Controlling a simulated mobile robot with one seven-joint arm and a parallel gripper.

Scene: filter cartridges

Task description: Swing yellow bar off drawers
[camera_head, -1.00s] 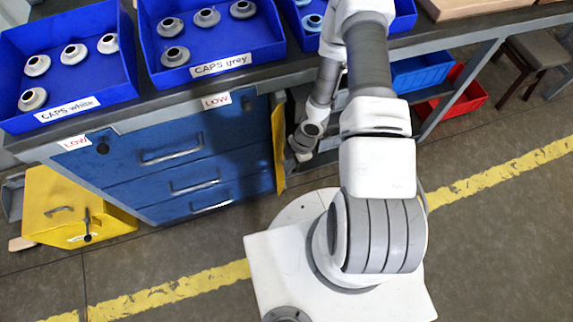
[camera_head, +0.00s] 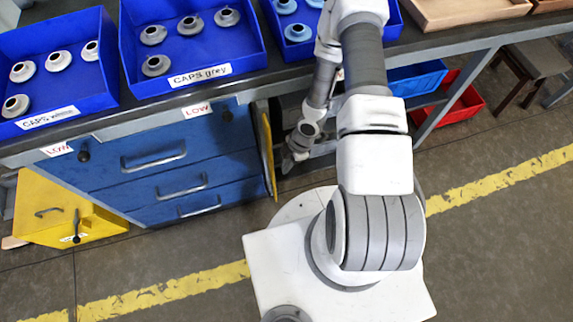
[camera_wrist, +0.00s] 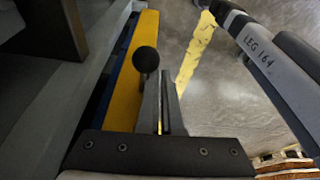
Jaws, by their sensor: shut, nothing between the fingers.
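The yellow bar (camera_head: 266,155) stands upright at the right end of the blue drawers (camera_head: 165,170), seen nearly edge-on in the head view. In the wrist view the yellow bar (camera_wrist: 131,85) runs lengthwise to the left of my fingers, with a blue strip behind it. A black ball knob (camera_wrist: 146,60) shows just beyond my fingertips, overlapping the bar's right edge. My gripper (camera_wrist: 162,82) is shut and empty, close beside the bar; I cannot tell whether it touches. In the head view my gripper (camera_head: 290,163) is small, right of the bar.
Blue bins of caps (camera_head: 190,82) stand on the bench above the drawers. A bench leg marked LEG 164 (camera_wrist: 262,60) is right of my gripper. A red bin (camera_head: 458,103) lies under the bench.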

